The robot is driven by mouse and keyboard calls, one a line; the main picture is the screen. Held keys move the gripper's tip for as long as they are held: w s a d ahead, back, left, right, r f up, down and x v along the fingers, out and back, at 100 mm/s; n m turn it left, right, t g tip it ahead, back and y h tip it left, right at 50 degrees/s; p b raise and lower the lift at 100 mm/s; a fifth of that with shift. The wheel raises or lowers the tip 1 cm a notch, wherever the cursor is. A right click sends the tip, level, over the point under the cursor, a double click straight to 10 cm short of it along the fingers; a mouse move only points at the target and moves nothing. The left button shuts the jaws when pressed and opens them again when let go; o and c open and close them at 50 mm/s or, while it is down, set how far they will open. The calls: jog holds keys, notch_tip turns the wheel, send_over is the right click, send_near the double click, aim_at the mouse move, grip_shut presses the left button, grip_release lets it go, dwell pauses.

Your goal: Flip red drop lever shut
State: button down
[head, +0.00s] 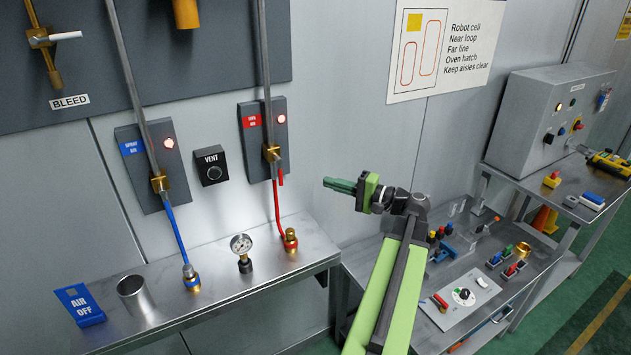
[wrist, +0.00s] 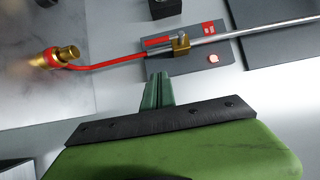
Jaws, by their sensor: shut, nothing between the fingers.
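The red drop lever (head: 281,177) hangs down from a brass valve (head: 272,154) on the grey panel with the red label. It lies roughly in line with the grey pipe above and beside the red hose (head: 277,210). In the wrist view the lever (wrist: 158,42) shows as a short red bar beside the brass valve (wrist: 181,44). My gripper (head: 328,184) is shut and empty, to the right of the lever in the head view and apart from it. In the wrist view its green fingertips (wrist: 159,78) point toward the lever and panel, with a gap between.
A steel shelf (head: 310,262) below carries a pressure gauge (head: 241,244), brass hose fittings, a metal cup (head: 135,294) and a blue AIR OFF sign (head: 80,304). A blue-labelled valve panel (head: 148,165) and a VENT box (head: 211,166) stand left. A cluttered bench is right.

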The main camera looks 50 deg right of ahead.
jog(key=w+a, duration=0.5)
jog(key=w, duration=0.5)
jog(key=shift+w, duration=0.2)
